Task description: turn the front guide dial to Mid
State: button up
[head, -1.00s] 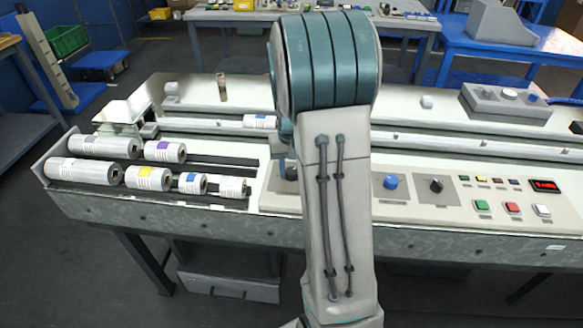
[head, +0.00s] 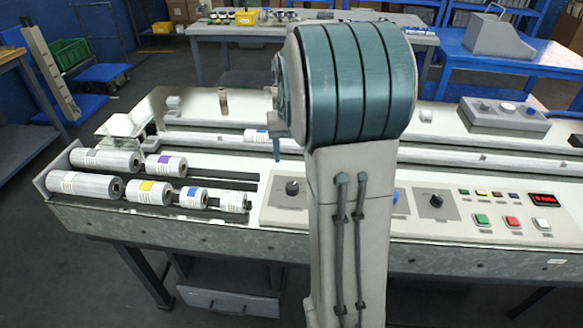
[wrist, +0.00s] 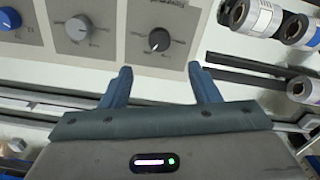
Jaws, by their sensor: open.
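A black dial (wrist: 159,40) on a grey square plate lies just beyond my fingertips in the wrist view. It also shows in the head view (head: 292,187), left of my arm. A white mark sits near its edge; its printed label is too blurred to read. A grey dial (wrist: 76,27) and a blue dial (wrist: 6,18) stand further left in the wrist view. I cannot tell by label which one is the front guide dial. My gripper (wrist: 160,78) is open and empty, apart from the dials. In the head view my arm hides most of it and the grey dial.
Several labelled rolls (head: 105,160) lie at the machine's left end. Another black dial (head: 436,200), coloured push buttons (head: 482,220) and a red display (head: 543,199) are to the right. A rail (head: 205,136) runs behind the panel.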

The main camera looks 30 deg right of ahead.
jog(key=shift+r, duration=1.65)
jog(key=shift+a, duration=0.1)
jog(key=s+a+n+t+p, duration=0.1)
jog(key=s+a, duration=0.6)
jog(key=s, duration=0.2)
jog(key=s+a+n+t+p, duration=0.1)
jog(key=s+a+n+p, duration=0.1)
jog(key=s+a, duration=0.4)
jog(key=s, duration=0.3)
jog(key=shift+s+a+n+t, duration=0.3)
jog(key=shift+s+a+t, duration=0.1)
jog(key=shift+r, duration=0.1)
